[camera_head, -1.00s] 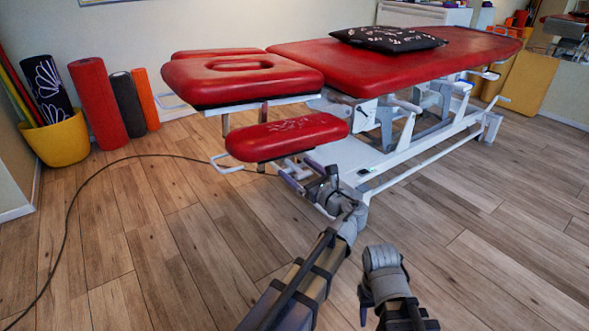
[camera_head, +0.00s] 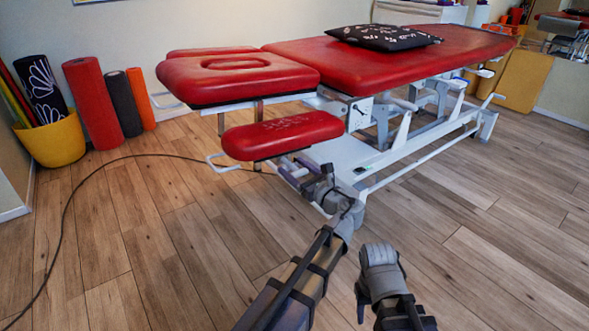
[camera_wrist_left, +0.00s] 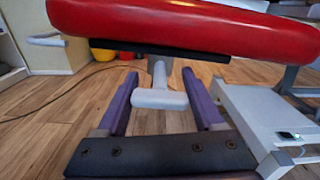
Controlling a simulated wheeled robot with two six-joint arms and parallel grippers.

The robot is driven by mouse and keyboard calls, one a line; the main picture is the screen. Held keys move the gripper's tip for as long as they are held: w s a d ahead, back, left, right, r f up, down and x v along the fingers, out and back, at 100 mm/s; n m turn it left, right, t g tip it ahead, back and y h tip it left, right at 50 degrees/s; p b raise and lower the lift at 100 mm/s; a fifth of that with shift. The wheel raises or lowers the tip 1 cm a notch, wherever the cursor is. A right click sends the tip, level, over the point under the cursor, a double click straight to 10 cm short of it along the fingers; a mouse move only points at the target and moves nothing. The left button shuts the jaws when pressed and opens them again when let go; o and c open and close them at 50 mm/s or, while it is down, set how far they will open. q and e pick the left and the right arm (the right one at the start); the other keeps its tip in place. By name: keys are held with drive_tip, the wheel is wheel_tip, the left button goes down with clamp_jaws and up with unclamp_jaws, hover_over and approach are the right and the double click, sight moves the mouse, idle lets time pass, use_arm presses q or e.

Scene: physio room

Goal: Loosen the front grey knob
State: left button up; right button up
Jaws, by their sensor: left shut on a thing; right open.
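The front grey knob (camera_wrist_left: 160,99) is a light grey T-shaped handle on a short stem under the small red pad of the couch. In the head view the left gripper (camera_head: 297,168) is beneath the front edge of the small red pad (camera_head: 282,135). My right gripper (camera_head: 381,258) is low in front, away from the couch, open; its fingertips are not clear.
The red treatment couch (camera_head: 390,65) has a white base frame (camera_head: 350,155) just right of my left gripper. A black pillow (camera_head: 385,37) lies on it. A dark cable (camera_head: 70,205) crosses the floor at left. A yellow bucket (camera_head: 52,142) stands at the wall. Floor at right is clear.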

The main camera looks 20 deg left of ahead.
use_arm(q)
drive_tip(key=n, duration=0.8)
drive_tip(key=shift+s+n, duration=0.1)
drive_tip(key=shift+n, duration=0.3)
drive_tip(key=n, duration=0.4)
drive_tip(key=shift+f, duration=0.1)
drive_tip(key=shift+n, duration=2.5)
drive_tip(key=o, duration=1.3)
drive_tip(key=shift+o, duration=0.2)
